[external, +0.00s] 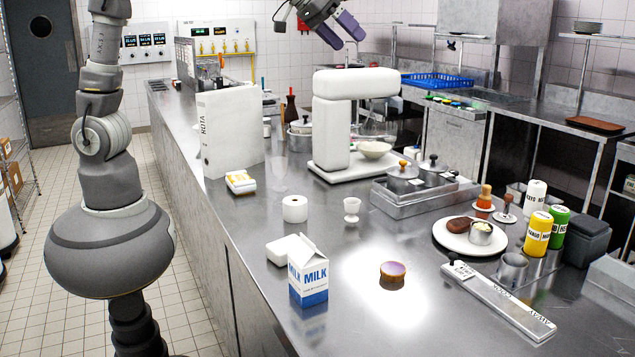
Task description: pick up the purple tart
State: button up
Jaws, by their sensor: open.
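The purple tart (392,273) is a small round pastry with a brown crust and a purple top. It sits upright on the bare steel counter inside a bright patch of light. My gripper (341,34) is at the top of the external view, high above the counter and apart from the tart. Its two purple-grey fingers are spread and nothing shows between them. The upper part of the gripper is cut off by the frame edge.
A milk carton (308,272) stands left of the tart. A white plate (452,238) with a brown patty and a small metal cup is to the right, near a labelled metal rail (500,300). A white mixer (335,125) stands behind. The counter around the tart is clear.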

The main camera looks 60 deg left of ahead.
jog(key=s+a+r+t+b, duration=0.3)
jog(key=a+r, duration=0.5)
jog(key=a, duration=0.4)
jog(key=shift+s+a+r+y+b, duration=0.15)
jog(key=shift+s+y+b, duration=0.15)
jog(key=shift+s+b, duration=0.2)
jog(key=s+a+r+t+b, duration=0.1)
jog(key=s+a+r, duration=0.1)
jog(key=s, duration=0.1)
jog(key=s+a+r+t+y+b, duration=0.1)
jog(key=s+a+r, duration=0.1)
jog(key=a+r, duration=0.1)
jog(key=s+a+r+t+y+b, duration=0.1)
jog(key=s+a+r, duration=0.2)
jog(key=shift+s+m+t, duration=0.3)
jog(key=shift+s, duration=0.05)
jog(key=shift+c, duration=0.8)
jog(key=shift+w, duration=0.1)
